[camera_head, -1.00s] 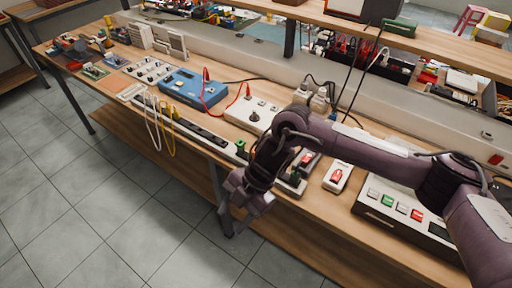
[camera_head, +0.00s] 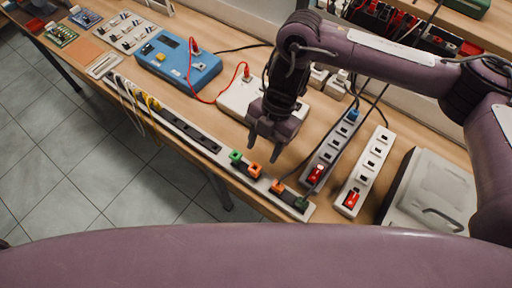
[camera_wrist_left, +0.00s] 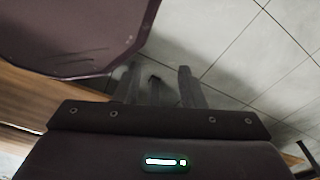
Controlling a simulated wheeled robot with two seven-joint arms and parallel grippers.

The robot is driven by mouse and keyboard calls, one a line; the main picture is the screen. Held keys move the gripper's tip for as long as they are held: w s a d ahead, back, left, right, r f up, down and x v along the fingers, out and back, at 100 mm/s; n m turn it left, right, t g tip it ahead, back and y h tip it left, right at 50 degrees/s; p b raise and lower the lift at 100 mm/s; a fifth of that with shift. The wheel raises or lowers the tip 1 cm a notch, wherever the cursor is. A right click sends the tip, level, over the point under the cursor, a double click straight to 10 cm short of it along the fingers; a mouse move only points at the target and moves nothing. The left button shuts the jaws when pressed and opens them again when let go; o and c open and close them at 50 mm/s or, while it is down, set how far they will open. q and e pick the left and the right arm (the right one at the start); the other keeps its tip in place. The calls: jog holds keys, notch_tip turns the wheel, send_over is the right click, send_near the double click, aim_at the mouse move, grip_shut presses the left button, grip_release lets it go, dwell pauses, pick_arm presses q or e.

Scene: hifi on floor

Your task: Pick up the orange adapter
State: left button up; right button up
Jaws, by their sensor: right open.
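Two orange adapters sit on the long dark-and-white power strip (camera_head: 190,132) at the bench's front edge. One orange adapter (camera_head: 254,170) is beside a bright green adapter (camera_head: 235,156); the other orange adapter (camera_head: 277,187) is nearer a dark green plug (camera_head: 301,203) at the strip's right end. My right gripper (camera_head: 265,146) is open and empty, pointing down above and just behind the first orange adapter, apart from it. My left gripper (camera_wrist_left: 158,88) shows in the left wrist view, its fingers apart with nothing between them, over the floor. No adapter shows there.
A blue meter (camera_head: 178,66) with red leads is at left. A grey case (camera_head: 432,192) is at right. Tiled floor lies in front.

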aim_at(255, 169)
jog(key=s+f, duration=0.1)
jog(key=s+a+f, duration=0.1)
jog(key=s, duration=0.1)
jog(key=shift+a+f+p, duration=0.1)
jog(key=shift+f+p, duration=0.2)
jog(key=shift+p, duration=0.05)
jog(key=shift+a+f, duration=0.2)
jog(key=shift+f, duration=0.45)
jog(key=shift+a+f, duration=0.15)
jog(key=shift+f, duration=0.45)
jog(key=shift+s+a+f, duration=0.15)
jog(key=shift+s+f, duration=0.05)
jog(key=shift+f, duration=0.3)
jog(key=shift+c, duration=1.4)
pick_arm(q)
jog(key=shift+s+r, duration=0.25)
jog(key=shift+s, duration=0.35)
jog(key=shift+s+r, duration=0.25)
jog(key=shift+s, duration=0.35)
pick_arm(e)
jog(key=c, duration=0.7)
